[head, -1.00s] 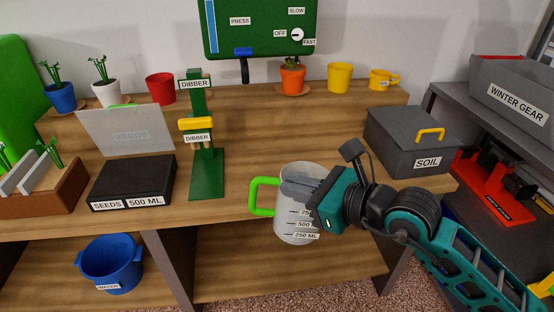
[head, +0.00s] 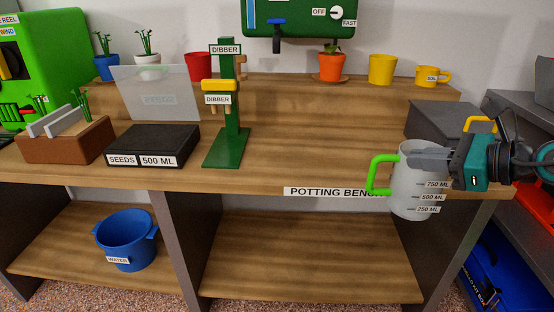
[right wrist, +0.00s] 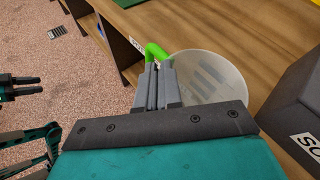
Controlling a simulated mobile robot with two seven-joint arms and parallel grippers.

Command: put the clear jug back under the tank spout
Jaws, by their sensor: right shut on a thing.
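The clear jug (head: 405,188), with a green handle and volume marks, is upright near the bench's front edge. My right gripper (head: 425,160) is shut on its wall near the top, from the right. The right wrist view shows the gripper's fingers (right wrist: 160,85) closed together at the jug's rim (right wrist: 225,60), beside the green handle.
A green dibber stand (head: 228,120) and black seed box (head: 155,145) are left of the jug. The grey soil box (head: 440,118) is behind it. An orange pot (head: 332,67) stands near the spout. The bench middle (head: 320,145) is clear.

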